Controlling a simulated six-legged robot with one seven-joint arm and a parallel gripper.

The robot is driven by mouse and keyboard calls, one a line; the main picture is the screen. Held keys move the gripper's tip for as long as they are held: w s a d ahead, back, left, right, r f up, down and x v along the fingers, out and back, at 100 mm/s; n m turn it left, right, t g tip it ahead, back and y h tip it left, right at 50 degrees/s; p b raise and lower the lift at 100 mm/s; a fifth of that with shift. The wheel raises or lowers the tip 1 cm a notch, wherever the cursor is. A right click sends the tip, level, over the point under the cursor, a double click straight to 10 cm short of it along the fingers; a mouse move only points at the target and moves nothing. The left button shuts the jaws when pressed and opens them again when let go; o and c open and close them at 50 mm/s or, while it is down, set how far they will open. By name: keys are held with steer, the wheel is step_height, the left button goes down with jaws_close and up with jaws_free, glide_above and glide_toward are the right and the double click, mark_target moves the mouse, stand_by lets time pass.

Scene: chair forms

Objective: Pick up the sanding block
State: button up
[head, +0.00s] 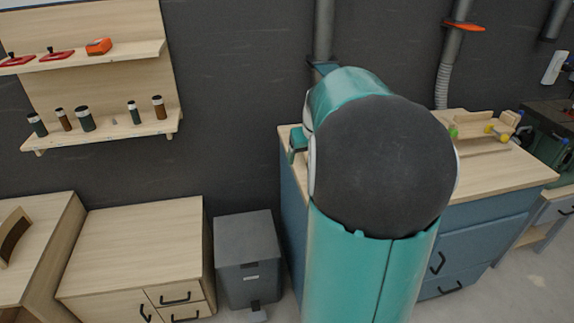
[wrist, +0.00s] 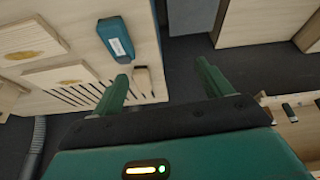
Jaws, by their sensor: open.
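I cannot tell for sure which thing is the sanding block. A larger teal block (wrist: 116,38) with a white label lies farther up on the same pale wooden surface. My gripper (wrist: 163,70) is open with nothing between its fingers. The left finger is over the wooden surface's edge, and the right finger is over the dark floor side.
The workbench (head: 492,166) has a wooden top and blue drawers. Pale wooden pieces (wrist: 30,38) and a row of dark slots lie left of the blocks. A grey bin (head: 247,253) and a wooden cabinet (head: 140,240) stand left of the bench, below wall shelves (head: 110,132).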

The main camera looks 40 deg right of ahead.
steer(key=s+d+f+m, duration=0.1)
steer(key=s+d+f, duration=0.2)
steer(key=d, duration=0.6)
steer(key=x, duration=0.8)
steer(key=shift+s+d+f, duration=0.1)
steer(key=shift+s+f, duration=0.05)
steer(key=shift+s, duration=0.1)
steer(key=shift+d+x, duration=0.2)
steer(key=shift+x, duration=2.75)
steer(key=shift+s, duration=0.15)
steer(key=c, duration=1.1)
